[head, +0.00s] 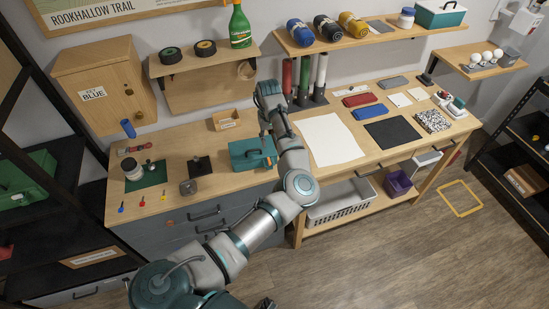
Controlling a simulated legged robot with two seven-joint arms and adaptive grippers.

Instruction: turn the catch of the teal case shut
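The teal case (243,148) sits on the left part of the wooden workbench, its lid looking closed. A handle or catch shows dark near its right part; it is too small to tell whether the catch is turned. My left arm reaches up from the bottom and bends down over the case's right end. My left gripper (267,138) points down at the case, at or just above it. The forearm hides part of the case's right side, and the finger gap is too small to read. A small dark part at the bottom edge may be my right gripper (265,303).
Left of the case stand a small dark block (189,187), a black square plate (199,166) and a jar (132,170) on a green mat. A cardboard box (226,120) stands behind it. A white sheet (328,140) lies to the right.

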